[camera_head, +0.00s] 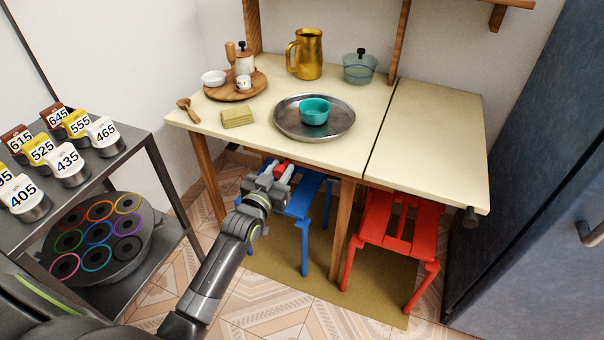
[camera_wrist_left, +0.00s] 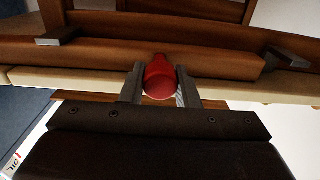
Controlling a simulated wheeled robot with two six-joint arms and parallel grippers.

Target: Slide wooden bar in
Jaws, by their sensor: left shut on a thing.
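My left gripper (camera_head: 272,173) is at the front of the cream table, just below its edge, and is shut on a red knob (camera_wrist_left: 159,78). The two fingers sit on either side of the knob in the left wrist view. A small part of the red shows beside the gripper in the head view. Brown wooden bars (camera_wrist_left: 215,58) run across the left wrist view behind the knob; I cannot tell which one bears the knob. The cream table (camera_head: 385,95) has a leaf (camera_head: 440,135) at its right, lying level with the top. My right gripper is not in view.
A blue stool (camera_head: 304,200) and a red stool (camera_head: 400,225) stand under the table. A metal tray (camera_head: 285,125) with a teal bowl (camera_head: 314,108) sits on top. A dark shelf cart (camera_head: 165,165) is at the left, a blue-grey cabinet (camera_head: 540,200) at the right.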

